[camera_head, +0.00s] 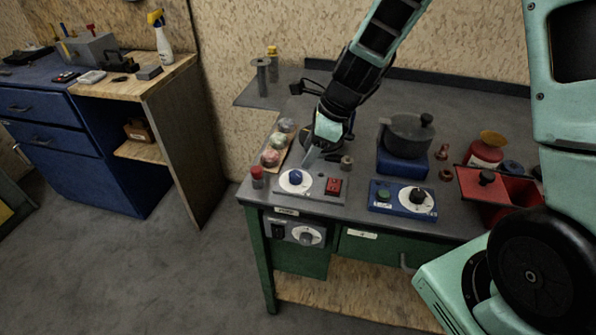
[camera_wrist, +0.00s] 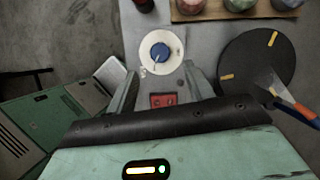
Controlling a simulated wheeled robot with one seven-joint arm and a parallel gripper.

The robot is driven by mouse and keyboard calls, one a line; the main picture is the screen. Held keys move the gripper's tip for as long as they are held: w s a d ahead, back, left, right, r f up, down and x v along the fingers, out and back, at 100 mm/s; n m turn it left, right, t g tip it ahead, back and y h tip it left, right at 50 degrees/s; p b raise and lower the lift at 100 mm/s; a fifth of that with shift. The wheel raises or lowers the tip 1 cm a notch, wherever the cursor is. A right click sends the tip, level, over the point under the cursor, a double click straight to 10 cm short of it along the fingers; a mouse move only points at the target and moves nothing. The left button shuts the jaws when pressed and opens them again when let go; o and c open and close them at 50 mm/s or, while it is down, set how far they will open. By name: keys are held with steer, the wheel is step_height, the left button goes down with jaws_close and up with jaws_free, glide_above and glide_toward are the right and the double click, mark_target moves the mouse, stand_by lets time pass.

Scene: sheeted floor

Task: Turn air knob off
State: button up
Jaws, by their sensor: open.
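A blue knob (camera_head: 296,177) sits on a white round dial on a grey panel at the table's front left. It also shows in the wrist view (camera_wrist: 159,52), its pointer angled down. A red switch (camera_head: 333,186) is beside it, also in the wrist view (camera_wrist: 162,100). A black knob (camera_head: 417,195) with a white dial is on a blue box, and a grey knob (camera_head: 306,237) is on the front panel under the tabletop. I cannot read which is labelled air. My gripper (camera_head: 311,157) is open and empty above the grey panel; its fingers (camera_wrist: 160,72) point toward the blue knob.
A red-topped cylinder (camera_head: 257,176) and a board of several round pieces (camera_head: 271,157) lie left of the panel. A dark disc (camera_wrist: 257,57) and an orange-handled tool (camera_wrist: 291,104) are close right. A pot (camera_head: 406,137) and red box (camera_head: 500,188) stand further right.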

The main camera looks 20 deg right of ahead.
mark_target(295, 174)
steer(key=x, duration=0.7)
steer(key=shift+a+f, duration=0.1)
steer(key=shift+f, duration=0.05)
steer(key=c, duration=1)
